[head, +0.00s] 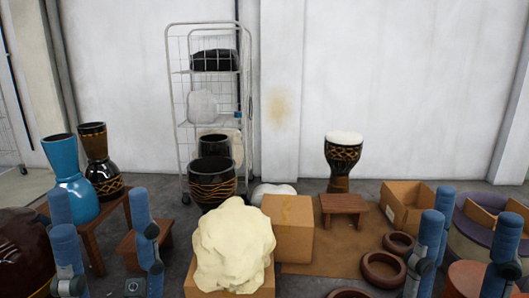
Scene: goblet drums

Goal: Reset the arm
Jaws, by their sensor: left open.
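Blue links of my left arm (142,242) stand upright at the lower left, in front of the drums and a small wooden stool. Blue links of my right arm (430,246) stand upright at the lower right, in front of the boxes and rings. I see no gripper fingers of either arm; both grippers are out of view or hidden. No object is seen held.
Cream drum skins (234,240) lie on a box at the front centre. A blue drum (72,180) and a black drum (102,165) stand on a bench at left. A goblet drum (343,160), wooden stool (343,203), carton (289,228) and wire rack (180,100) stand behind.

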